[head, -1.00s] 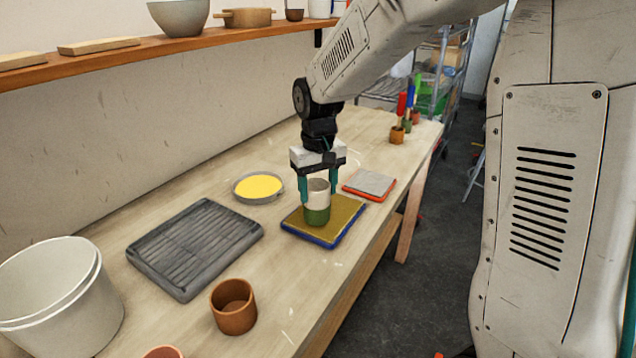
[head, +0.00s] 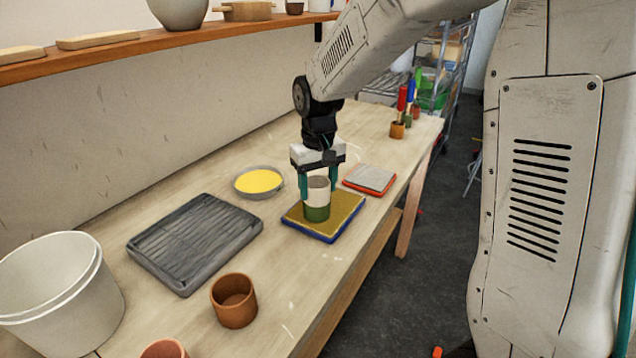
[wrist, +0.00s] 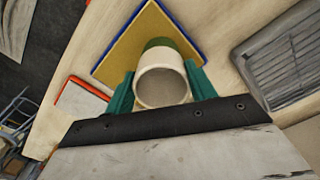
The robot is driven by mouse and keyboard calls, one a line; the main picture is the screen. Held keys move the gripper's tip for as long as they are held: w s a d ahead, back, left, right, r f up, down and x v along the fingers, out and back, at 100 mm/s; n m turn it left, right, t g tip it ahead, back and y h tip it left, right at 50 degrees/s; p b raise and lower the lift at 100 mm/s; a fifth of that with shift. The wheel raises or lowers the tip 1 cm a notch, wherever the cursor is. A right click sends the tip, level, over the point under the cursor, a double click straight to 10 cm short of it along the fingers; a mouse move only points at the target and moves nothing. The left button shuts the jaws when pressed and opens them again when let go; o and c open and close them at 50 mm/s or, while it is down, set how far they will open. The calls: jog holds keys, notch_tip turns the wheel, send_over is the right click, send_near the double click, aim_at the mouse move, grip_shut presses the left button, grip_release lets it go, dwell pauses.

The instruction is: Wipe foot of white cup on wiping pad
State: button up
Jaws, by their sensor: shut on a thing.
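The white cup (head: 317,198) has a pale upper part and a green band around its foot. It stands upright over the olive-yellow pad with a blue edge (head: 347,216). Its foot appears to rest on the pad, though a small gap cannot be ruled out. My gripper (head: 318,190) comes from above, its teal fingers shut on either side of the cup. In the wrist view the cup (wrist: 162,82) sits between the fingers with its open mouth towards the camera, and the pad (wrist: 132,45) shows behind it.
A grey pad with an orange edge (head: 369,179) lies right of the cup. A dish of yellow (head: 259,183) and a grey ribbed board (head: 195,242) lie left. A terracotta cup (head: 233,301) and white bucket (head: 60,293) stand nearer. A shelf (head: 100,66) runs above.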

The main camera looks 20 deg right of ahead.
aim_at(327, 178)
jog(key=shift+d, duration=0.1)
